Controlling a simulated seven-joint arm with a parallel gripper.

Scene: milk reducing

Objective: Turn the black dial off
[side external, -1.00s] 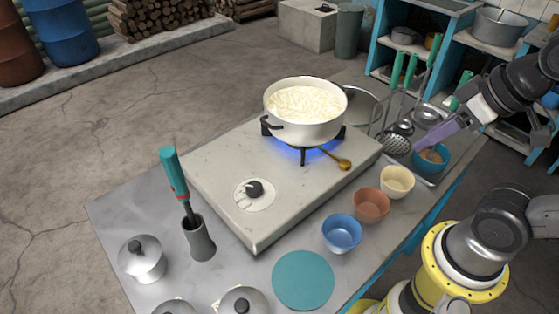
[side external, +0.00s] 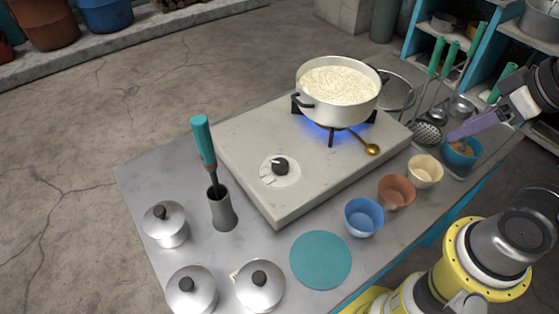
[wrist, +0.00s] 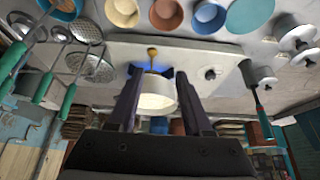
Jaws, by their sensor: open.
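The black dial (side external: 281,167) sits on a round white plate at the near left of the pale stove slab (side external: 240,150); it also shows in the wrist view (wrist: 210,74). A white pot (side external: 338,95) of bubbling milky liquid stands on the burner, with a blue flame (side external: 322,130) lit under it. My gripper (side external: 455,137) is at the right, by the teal bowl and well away from the dial. In the wrist view its two fingers (wrist: 158,75) are spread with nothing held between them, and the pot appears beyond them.
Blue (side external: 364,217), brown (side external: 396,193) and cream (side external: 425,171) bowls line the right edge. A holder (side external: 222,212) with a teal-handled tool stands left of the dial, near lidded silver pots (side external: 166,225).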

